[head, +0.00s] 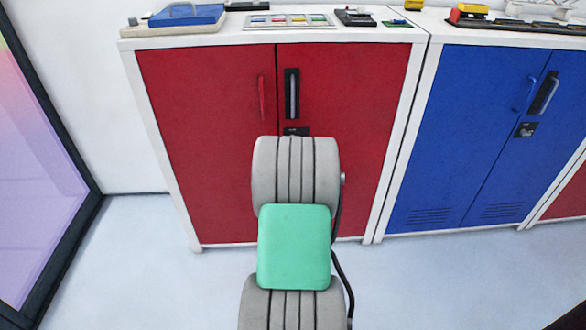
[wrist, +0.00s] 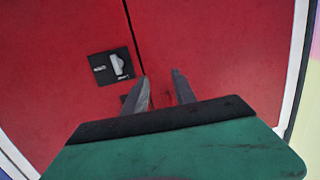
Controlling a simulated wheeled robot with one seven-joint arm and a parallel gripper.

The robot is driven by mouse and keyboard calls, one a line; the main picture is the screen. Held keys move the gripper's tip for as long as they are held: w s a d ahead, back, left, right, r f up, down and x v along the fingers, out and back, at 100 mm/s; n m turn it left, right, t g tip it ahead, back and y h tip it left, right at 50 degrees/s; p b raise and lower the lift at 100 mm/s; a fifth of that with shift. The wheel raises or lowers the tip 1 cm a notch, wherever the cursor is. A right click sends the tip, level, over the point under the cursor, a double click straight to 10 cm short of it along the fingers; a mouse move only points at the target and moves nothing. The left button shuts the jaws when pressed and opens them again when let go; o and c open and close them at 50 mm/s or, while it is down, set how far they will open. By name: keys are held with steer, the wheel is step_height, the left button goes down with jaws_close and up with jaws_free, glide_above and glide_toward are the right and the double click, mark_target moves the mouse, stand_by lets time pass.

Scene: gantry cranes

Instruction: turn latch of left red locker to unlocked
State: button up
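The left red locker (head: 205,150) has two red doors in a white frame. Its latch is a black plate just right of the door seam, mostly covered by my arm in the head view (head: 296,131). The wrist view, which looks turned around, shows the latch plate with its pale grey knob (wrist: 117,64) left of the seam. My gripper (wrist: 160,74) has its two fingers apart with nothing between them, in front of the doors, to the right of and below the latch in that view. It appears clear of the knob. My arm hides the gripper in the head view.
A red handle (head: 262,97) and a black handle plate (head: 291,93) flank the seam above the latch. A blue locker (head: 465,130) stands to the right. Small items, including a blue case (head: 187,14), lie on top. The floor at left front (head: 150,270) is clear.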

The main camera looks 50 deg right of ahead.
steer(key=s+d+f+m+h, duration=0.2)
steer(key=s+d+f+h, duration=0.1)
steer(key=s+d, duration=0.2)
steer(key=b+x, duration=0.1)
steer(key=x, duration=0.6)
steer(key=shift+d+g, duration=0.4)
steer(key=shift+d, duration=0.1)
steer(key=shift+r, duration=0.15)
jaws_close()
